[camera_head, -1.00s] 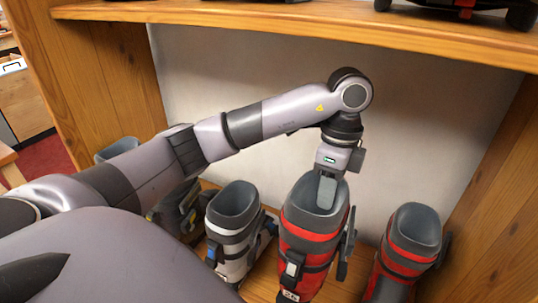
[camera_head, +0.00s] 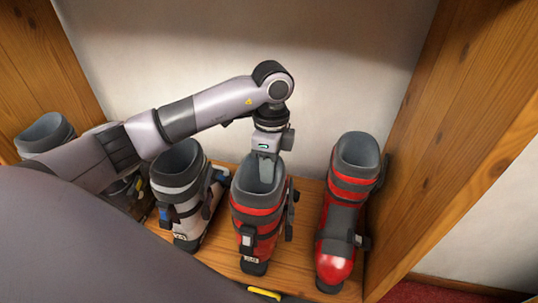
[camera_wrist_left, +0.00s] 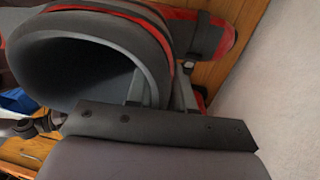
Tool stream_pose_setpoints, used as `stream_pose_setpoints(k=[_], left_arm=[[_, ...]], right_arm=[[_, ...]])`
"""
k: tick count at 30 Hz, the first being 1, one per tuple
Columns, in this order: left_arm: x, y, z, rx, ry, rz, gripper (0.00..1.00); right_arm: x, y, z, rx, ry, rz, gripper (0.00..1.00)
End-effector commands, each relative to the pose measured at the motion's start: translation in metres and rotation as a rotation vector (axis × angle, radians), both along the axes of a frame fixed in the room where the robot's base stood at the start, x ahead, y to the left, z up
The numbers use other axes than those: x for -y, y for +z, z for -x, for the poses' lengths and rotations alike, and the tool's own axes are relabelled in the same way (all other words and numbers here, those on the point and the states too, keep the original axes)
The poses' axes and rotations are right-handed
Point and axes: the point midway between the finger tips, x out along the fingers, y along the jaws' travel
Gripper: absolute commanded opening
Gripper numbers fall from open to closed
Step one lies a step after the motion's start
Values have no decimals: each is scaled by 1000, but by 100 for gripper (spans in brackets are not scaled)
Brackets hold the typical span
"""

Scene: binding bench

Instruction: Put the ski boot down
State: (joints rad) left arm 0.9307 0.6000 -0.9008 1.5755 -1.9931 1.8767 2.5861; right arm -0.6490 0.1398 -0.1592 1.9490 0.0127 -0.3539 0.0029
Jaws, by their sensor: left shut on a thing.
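The red and black ski boot (camera_head: 258,225) with a grey liner stands upright in the middle of the head view. My left gripper (camera_head: 267,174) comes down from above and is shut on the rim of its cuff. In the left wrist view the boot's open cuff (camera_wrist_left: 75,65) fills the upper left, and the gripper's fingers (camera_wrist_left: 163,88) straddle the cuff wall. The boot's sole is low, at or close to the wooden shelf (camera_head: 305,235); I cannot tell whether it touches. My right gripper is out of view.
Another red boot (camera_head: 345,205) stands to the right, by the wooden side panel (camera_head: 430,150). A white and grey boot (camera_head: 182,190) stands close on the left. Further left are a dark boot (camera_head: 130,195) and a grey-lined boot (camera_head: 45,133). A pale wall (camera_head: 330,70) is behind.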

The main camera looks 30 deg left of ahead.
Motion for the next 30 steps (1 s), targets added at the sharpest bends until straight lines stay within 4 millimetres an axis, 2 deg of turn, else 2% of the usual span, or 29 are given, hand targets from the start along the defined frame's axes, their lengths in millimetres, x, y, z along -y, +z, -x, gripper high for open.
stream_pose_setpoints(k=[10,11,12,13,23,26,30], left_arm=[[0,0,-1,6,0,3,0],[0,-2,0,2,-1,1,28],[0,-2,0,2,-1,1,41],[0,-2,0,2,-1,1,47],[0,1,-1,2,-1,1,47],[0,10,-2,6,-1,2,47],[-1,36,-6,9,-1,1,47]], right_arm=[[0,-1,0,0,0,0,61],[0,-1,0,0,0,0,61],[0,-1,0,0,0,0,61],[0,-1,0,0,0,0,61],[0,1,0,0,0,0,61],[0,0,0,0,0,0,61],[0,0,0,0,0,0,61]])
